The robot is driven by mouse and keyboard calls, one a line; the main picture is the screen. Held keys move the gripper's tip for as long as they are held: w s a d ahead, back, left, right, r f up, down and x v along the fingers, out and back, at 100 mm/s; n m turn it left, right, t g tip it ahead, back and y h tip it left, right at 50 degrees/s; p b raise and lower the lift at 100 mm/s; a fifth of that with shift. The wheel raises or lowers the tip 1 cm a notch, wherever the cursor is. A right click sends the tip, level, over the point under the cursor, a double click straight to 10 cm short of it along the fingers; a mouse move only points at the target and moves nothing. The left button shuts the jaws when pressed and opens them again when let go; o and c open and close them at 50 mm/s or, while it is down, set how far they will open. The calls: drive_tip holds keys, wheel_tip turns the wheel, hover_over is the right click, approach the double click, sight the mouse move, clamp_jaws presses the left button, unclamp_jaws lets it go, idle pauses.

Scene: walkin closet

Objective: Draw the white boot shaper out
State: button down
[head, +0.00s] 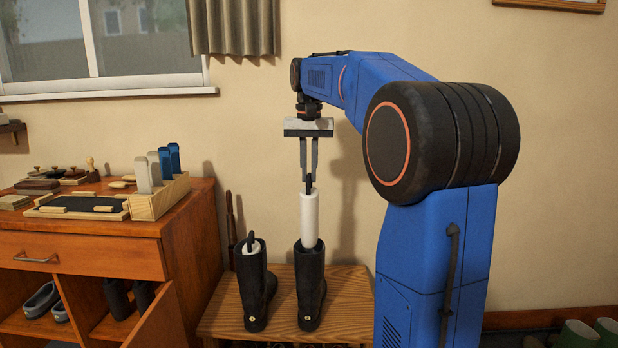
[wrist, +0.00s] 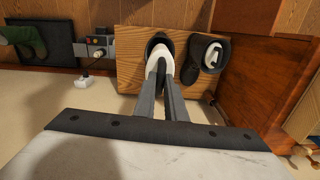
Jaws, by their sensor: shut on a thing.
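A white boot shaper (head: 309,218) with a dark handle on top stands upright, its lower end inside the right black boot (head: 309,289) and much of its length above the boot's rim. My gripper (head: 308,178) points down over it and is shut on the dark handle. In the wrist view the shaper (wrist: 163,70) shows beyond my fingers, partly hidden by them. The left black boot (head: 255,294) holds another white shaper (head: 250,247) with a dark handle, sitting low inside. Both boots stand upright on a wooden bench (head: 345,299).
A wooden cabinet (head: 90,255) stands left of the bench, with brushes and a wooden box (head: 160,197) on top and its lower door open. A dark tray (wrist: 50,40) with green boots lies on the floor, near a wall socket. The air above the boots is clear.

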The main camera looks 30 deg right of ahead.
wheel_tip(320, 180, up, 10)
idle(1.5)
drive_tip(key=shift+s, duration=0.1)
